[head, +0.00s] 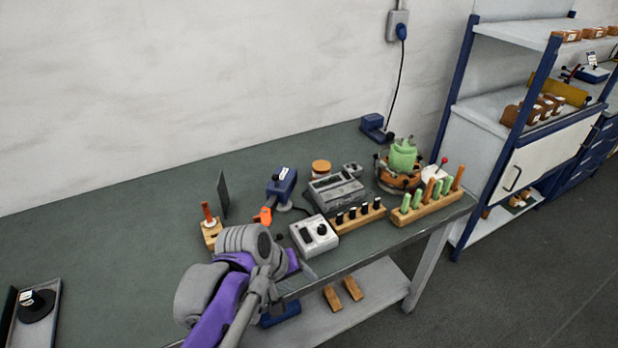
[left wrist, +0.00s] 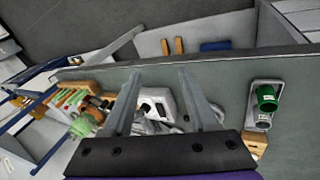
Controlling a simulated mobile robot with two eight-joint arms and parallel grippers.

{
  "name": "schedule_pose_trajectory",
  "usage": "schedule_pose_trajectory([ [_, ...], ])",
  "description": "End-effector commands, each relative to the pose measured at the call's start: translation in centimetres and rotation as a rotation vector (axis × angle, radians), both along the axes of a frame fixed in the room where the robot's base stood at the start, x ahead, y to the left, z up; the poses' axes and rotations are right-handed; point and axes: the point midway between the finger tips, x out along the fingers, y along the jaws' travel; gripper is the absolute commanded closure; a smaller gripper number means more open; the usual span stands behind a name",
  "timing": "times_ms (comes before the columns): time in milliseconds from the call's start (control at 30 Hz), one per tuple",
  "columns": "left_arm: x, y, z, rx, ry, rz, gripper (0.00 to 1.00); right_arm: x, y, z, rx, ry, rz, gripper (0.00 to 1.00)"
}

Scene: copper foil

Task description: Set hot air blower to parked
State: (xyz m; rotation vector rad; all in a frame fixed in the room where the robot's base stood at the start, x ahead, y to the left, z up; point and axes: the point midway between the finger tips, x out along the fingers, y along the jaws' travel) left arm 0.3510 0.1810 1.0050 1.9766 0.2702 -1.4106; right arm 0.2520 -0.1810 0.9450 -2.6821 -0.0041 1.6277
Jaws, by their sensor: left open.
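The hot air blower seems to be the blue-bodied tool (head: 281,187) with an orange tip (head: 264,215), standing on the bench behind my left arm. A white control box (head: 314,234) with a dark dial sits to its right, near the bench's front edge. My left gripper is at the front edge in the head view, its fingers mostly hidden by my arm. In the left wrist view my left gripper (left wrist: 159,74) is open and empty. The white box (left wrist: 157,103) shows between its fingers, with no visible contact. I cannot make out the blower in the left wrist view.
A green cup (left wrist: 266,98) shows in the left wrist view. The bench's left part is mostly clear.

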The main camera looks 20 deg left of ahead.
Motion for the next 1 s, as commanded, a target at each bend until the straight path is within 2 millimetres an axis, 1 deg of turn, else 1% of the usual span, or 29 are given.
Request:
schedule_pose_trajectory([
  [33, 2.3, 1.0, 0.5, -0.087, 0.027, 0.098, 0.41, -0.2, 0.0, -0.5, 0.0, 0.003, 0.0, 1.0],
  [100, 5.1, 2.1, 1.3, -0.214, 0.062, 0.226, 0.41, -0.3, 0.0, -0.8, 0.0, 0.005, 0.0, 1.0],
  [167, 7.5, 3.4, 1.9, -0.324, 0.093, 0.331, 0.41, -0.4, 0.0, -1.1, 0.0, 0.007, 0.0, 1.0],
  [200, 9.1, 4.4, 2.2, -0.398, 0.113, 0.398, 0.41, -0.5, 0.0, -1.3, 0.0, 0.008, 0.0, 1.0],
  [267, 11.4, 6.1, 2.7, -0.511, 0.142, 0.496, 0.41, -0.5, 0.0, -1.5, 0.0, 0.01, 0.0, 1.0],
  [300, 12.9, 7.3, 3.0, -0.584, 0.162, 0.558, 0.41, -0.6, 0.0, -1.7, 0.0, 0.011, 0.0, 1.0],
  [367, 15.1, 9.4, 3.4, -0.698, 0.191, 0.645, 0.41, -0.7, 0.0, -2.0, 0.0, 0.012, 0.0, 1.0],
  [400, 16.3, 11.0, 3.6, -0.773, 0.211, 0.7, 0.41, -0.7, 0.0, -2.1, 0.0, 0.013, 0.0, 1.0],
  [467, 18.1, 13.5, 3.9, -0.887, 0.241, 0.777, 0.41, -0.8, 0.0, -2.4, 0.0, 0.015, 0.0, 1.0],
  [500, 19.1, 15.2, 4.1, -0.958, 0.259, 0.82, 0.41, -0.8, 0.0, -2.5, 0.0, 0.016, 0.0, 1.0],
  [600, 20.7, 18.9, 4.4, -1.11, 0.301, 0.902, 0.41, -0.9, 0.0, -2.8, 0.0, 0.017, 0.0, 1.0],
  [700, 21.7, 21.7, 4.6, -1.222, 0.332, 0.952, 0.41, -1.0, 0.0, -3.0, 0.0, 0.018, 0.0, 1.0],
  [800, 22.1, 23.5, 4.7, -1.293, 0.353, 0.98, 0.41, -1.0, 0.0, -3.1, 0.0, 0.019, 0.0, 1.0],
  [900, 22.3, 24.2, 4.8, -1.325, 0.364, 0.99, 0.41, -1.0, 0.0, -3.1, 0.0, 0.019, 0.0, 1.0],
  [1000, 22.9, 23.8, 4.5, -1.331, 0.368, 0.99, 0.41, -1.0, 0.0, -3.0, 0.0, 0.018, 0.0, 1.0],
])
